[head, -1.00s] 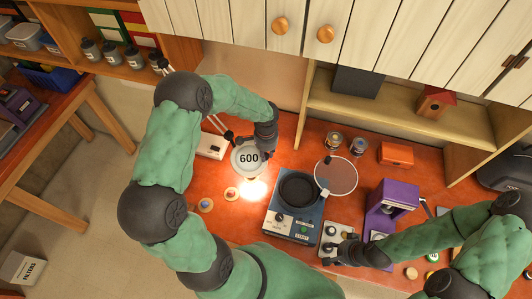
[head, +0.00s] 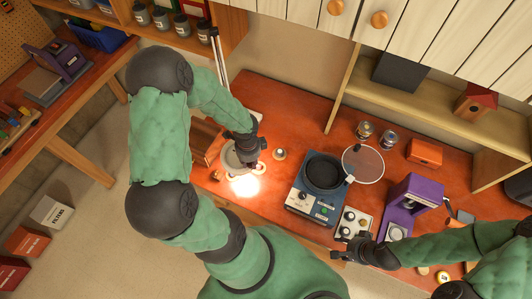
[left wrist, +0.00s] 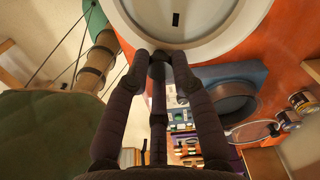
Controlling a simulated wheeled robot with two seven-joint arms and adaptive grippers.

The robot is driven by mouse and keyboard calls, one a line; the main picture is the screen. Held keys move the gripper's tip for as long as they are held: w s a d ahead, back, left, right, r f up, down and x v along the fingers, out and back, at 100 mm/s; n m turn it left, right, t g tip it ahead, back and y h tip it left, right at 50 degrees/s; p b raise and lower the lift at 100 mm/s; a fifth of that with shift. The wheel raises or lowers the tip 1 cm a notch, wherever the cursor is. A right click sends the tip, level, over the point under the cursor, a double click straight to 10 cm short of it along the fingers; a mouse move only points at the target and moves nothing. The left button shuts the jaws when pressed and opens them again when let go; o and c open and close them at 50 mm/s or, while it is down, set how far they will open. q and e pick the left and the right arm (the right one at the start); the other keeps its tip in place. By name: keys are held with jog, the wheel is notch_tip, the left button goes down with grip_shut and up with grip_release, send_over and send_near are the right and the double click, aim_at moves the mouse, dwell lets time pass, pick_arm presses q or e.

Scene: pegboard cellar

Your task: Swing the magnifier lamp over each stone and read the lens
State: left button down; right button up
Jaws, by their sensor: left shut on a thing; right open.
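The magnifier lamp's round pale head (head: 236,160) hangs over the left part of the orange bench, with a bright light patch beside it. My left gripper (head: 250,148) is shut on the lamp head's rim; in the left wrist view the fingers (left wrist: 160,60) meet the rim of the pale lens (left wrist: 205,22). The lens shows one small dark bar there; no number is readable in either view. One stone (head: 279,154) sits on a small disc right of the head, another (head: 260,168) just beside it. Others may be hidden under it. My right gripper (head: 350,253) is open near the knobbed box.
A blue scale with a black pan (head: 325,172) stands right of the lamp. Beyond are a clear round screen (head: 362,163), tins (head: 364,130), an orange box (head: 425,151) and a purple device (head: 413,198). The knobbed box (head: 353,224) is at the front edge.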

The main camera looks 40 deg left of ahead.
aim_at(237, 171)
pick_arm(q)
jog(key=shift+m, duration=0.7)
jog(key=shift+s+a+p, duration=0.2)
jog(key=shift+s+a, duration=0.55)
jog(key=shift+s, duration=0.3)
jog(key=shift+s+a+p, duration=0.15)
jog(key=shift+s+a, duration=0.55)
jog(key=shift+s, duration=0.35)
jog(key=c, duration=1.3)
grip_release()
jog(key=shift+w+r, duration=0.1)
jog(key=shift+a+r, duration=0.1)
jog(key=shift+r, duration=0.15)
notch_tip(237, 171, up, 11)
jog(key=shift+r, duration=0.1)
